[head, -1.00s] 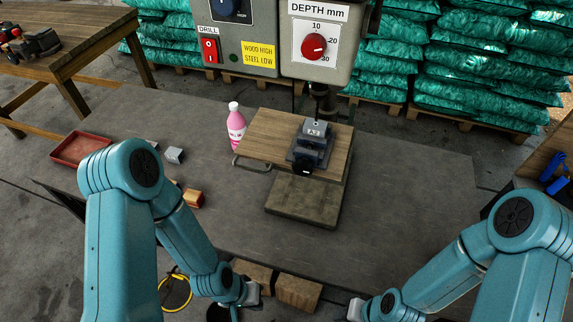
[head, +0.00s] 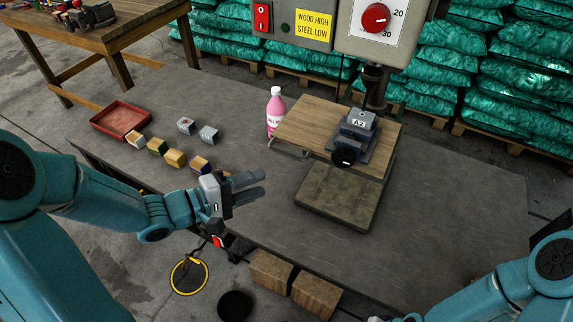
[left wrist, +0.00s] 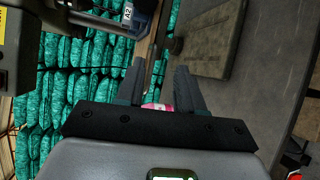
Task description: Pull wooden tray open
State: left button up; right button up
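The wooden tray (head: 310,128) is a flat brown board on the drill press, with a grey metal handle (head: 290,148) on its left front edge. A dark vise (head: 352,138) marked A2 sits on its right part. My left gripper (head: 262,183) is open and empty over the table, left of and nearer than the handle, apart from it. In the left wrist view, its two fingers (left wrist: 158,78) are spread, with pink from the bottle (left wrist: 155,106) low between them. My right gripper (head: 391,319) is mostly cut off at the bottom edge.
A pink bottle (head: 276,112) stands just left of the tray. Several small blocks (head: 174,158) and a red bin (head: 121,120) lie at the left. The drill's stone-like base (head: 337,195) is below the tray. The table's right side (head: 450,200) is clear.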

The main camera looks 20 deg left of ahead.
aim_at(287, 154)
pick_arm(q)
jog(key=a+t+y+b, duration=0.1)
jog(key=a+y, duration=0.1)
jog(key=a, duration=0.3)
jog(key=shift+n, duration=0.3)
jog(key=x, duration=1.6)
jog(key=shift+r, duration=0.35)
jog(key=shift+w, duration=0.1)
grip_shut()
